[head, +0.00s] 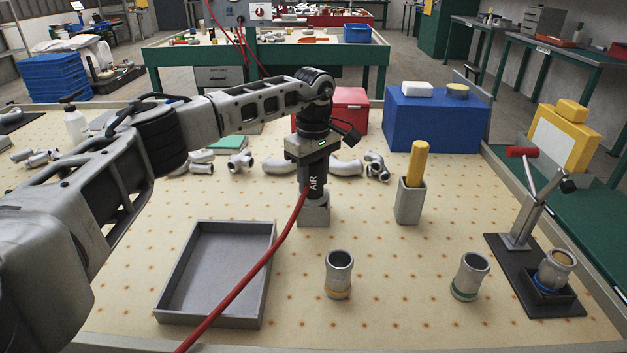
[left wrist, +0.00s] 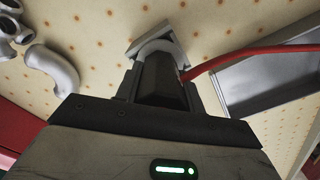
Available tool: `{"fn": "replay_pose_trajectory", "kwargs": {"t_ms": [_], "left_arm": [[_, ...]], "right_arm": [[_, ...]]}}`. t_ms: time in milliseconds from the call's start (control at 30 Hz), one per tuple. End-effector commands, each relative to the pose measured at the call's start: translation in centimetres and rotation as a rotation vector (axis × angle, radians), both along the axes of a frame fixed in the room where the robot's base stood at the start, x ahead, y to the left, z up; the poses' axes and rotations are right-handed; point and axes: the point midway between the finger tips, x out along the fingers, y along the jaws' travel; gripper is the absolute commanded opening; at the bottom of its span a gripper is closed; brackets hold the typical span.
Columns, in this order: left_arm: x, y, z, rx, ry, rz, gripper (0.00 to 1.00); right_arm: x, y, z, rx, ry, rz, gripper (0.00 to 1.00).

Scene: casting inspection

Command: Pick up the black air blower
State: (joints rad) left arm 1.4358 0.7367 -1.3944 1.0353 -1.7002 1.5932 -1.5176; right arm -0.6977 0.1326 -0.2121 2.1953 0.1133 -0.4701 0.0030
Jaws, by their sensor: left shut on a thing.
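The black air blower (head: 315,182), marked "AIR", stands upright in the middle of the table, its lower end at a small grey holder (head: 314,215). I cannot tell whether it still sits in the holder. My left gripper (head: 314,160) comes down from above and is shut on the blower's upper part. The left wrist view shows the blower (left wrist: 160,78) between the fingers, with the grey holder (left wrist: 140,46) beyond it. A red hose (head: 262,262) runs from the blower to the front left. My right gripper is not in view.
An empty grey tray (head: 268,285) lies front left of the blower. Two grey castings (head: 338,270) (head: 470,275) stand in front. A grey cup (head: 409,203) with a yellow-handled tool is to the right. Pipe fittings (head: 285,165) and a red box (head: 350,108) are behind.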

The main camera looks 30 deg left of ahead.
Motion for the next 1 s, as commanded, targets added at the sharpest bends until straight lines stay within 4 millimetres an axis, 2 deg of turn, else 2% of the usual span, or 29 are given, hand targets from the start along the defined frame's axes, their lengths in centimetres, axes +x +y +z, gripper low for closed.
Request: {"fn": "replay_pose_trajectory", "kwargs": {"t_ms": [267, 433, 700, 800, 1000], "left_arm": [[0.1, 0.0, 1.2, -0.001, -0.004, 0.0, 0.09], [0.2, -0.4, 3.7, -0.002, -0.007, -0.003, 0.09], [1.2, -5.3, 9.6, -0.001, -0.006, -0.005, 0.09], [1.8, -8.0, 10.5, -0.002, -0.003, -0.006, 0.09], [2.6, -11.7, 12.2, 0.0, -0.002, -0.002, 0.09]], "right_arm": [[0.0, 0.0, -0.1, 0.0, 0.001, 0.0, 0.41], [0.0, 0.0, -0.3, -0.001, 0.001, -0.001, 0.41], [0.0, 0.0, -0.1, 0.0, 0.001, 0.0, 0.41], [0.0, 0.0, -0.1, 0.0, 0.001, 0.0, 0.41], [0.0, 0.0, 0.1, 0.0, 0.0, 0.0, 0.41]]}}
